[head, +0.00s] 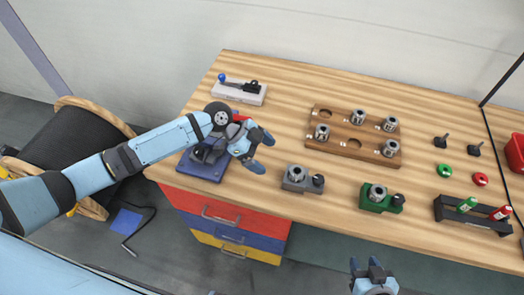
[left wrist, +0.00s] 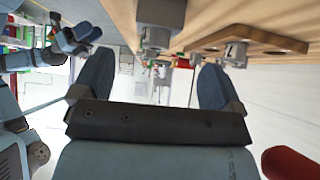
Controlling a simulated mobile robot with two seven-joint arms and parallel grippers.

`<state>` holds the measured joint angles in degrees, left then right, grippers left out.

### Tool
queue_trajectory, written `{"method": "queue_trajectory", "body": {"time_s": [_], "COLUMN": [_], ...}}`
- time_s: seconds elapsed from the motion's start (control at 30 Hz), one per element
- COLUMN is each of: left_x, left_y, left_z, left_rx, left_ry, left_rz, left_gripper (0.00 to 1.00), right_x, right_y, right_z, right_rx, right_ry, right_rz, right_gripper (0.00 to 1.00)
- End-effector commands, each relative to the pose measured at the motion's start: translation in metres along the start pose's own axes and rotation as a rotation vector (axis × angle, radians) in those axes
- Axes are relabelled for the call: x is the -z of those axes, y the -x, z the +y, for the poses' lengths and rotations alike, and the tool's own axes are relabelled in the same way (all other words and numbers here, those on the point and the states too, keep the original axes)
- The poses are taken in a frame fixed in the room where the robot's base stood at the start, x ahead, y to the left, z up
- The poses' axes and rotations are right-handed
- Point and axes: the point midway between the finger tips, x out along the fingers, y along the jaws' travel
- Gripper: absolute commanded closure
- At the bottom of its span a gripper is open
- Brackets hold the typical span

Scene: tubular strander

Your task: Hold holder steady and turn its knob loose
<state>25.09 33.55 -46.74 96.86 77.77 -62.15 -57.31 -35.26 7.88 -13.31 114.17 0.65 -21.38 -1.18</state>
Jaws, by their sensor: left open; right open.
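A grey holder (head: 293,184) with a metal collet and a dark knob (head: 318,180) stands near the table's front edge. A green holder (head: 371,205) with a similar collet and dark knob (head: 397,199) stands to its right. I cannot tell which one the task means. My left gripper (head: 263,152) is open and empty, left of the grey holder and apart from it. In the left wrist view its fingers (left wrist: 154,82) are spread, with a grey block (left wrist: 160,12), probably the grey holder, beyond them. My right gripper (head: 366,265) is open and empty below the table's front edge.
A wooden rack (head: 335,133) with several collets stands behind the holders. A blue base (head: 202,169) lies under my left arm. A toggle clamp (head: 240,90) is at the back left. A dark bottle tray (head: 470,219) is at right. Table between the holders is clear.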

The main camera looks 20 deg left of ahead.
Motion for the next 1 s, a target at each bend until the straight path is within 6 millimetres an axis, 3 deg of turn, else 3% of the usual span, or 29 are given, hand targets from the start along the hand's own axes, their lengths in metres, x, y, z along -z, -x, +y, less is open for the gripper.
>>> {"method": "queue_trajectory", "body": {"time_s": [0.5,0.67,0.93,1.0], "left_x": [-0.002,-0.001,0.0,0.0], "left_y": [-0.095,-0.105,-0.106,-0.106], "left_z": [0.0,0.0,0.001,0.0], "left_rx": [0.0,0.0,0.0,0.0], "left_ry": [0.0,0.001,0.001,0.001], "left_rz": [0.002,0.001,0.001,0.001], "left_gripper": [0.08,0.08,0.08,0.22], "right_x": [-0.036,-0.041,-0.04,-0.04], "right_y": [-0.023,-0.026,-0.026,-0.026], "right_z": [-0.001,-0.001,-0.001,0.0], "right_rx": [0.005,0.005,0.004,0.004], "right_ry": [0.0,0.001,0.001,0.001], "right_rz": [-0.005,-0.006,-0.005,-0.004], "right_gripper": [0.57,0.57,0.57,0.57]}}
